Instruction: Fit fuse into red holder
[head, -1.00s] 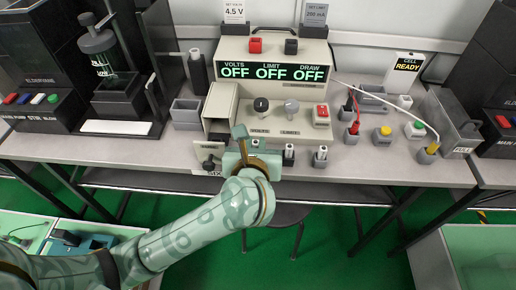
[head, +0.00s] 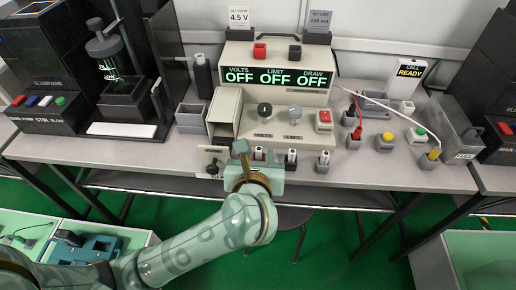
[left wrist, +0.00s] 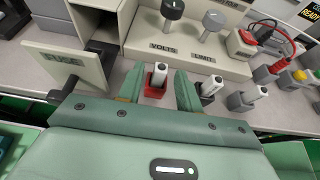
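The red holder (left wrist: 157,86) stands on the bench before the beige power supply, with a white, dark-topped fuse (left wrist: 158,72) upright in it. In the head view the same fuse (head: 258,152) shows just right of my gripper. My left gripper (left wrist: 160,92) is open. Its fingers are on either side of the fuse and red holder; I cannot tell whether they touch. In the head view the left gripper (head: 246,160) is at the bench's front edge. Two similar white pieces in grey holders (head: 291,158) (head: 323,160) stand to the right. My right gripper is not in view.
The power supply's open compartment (head: 224,108) is at its left, with the FUSE door (left wrist: 66,62) swung out beside my gripper. Knobs (head: 265,110) rise behind. A grey bin (head: 191,117) stands left; leads and coloured buttons (head: 384,142) are at right.

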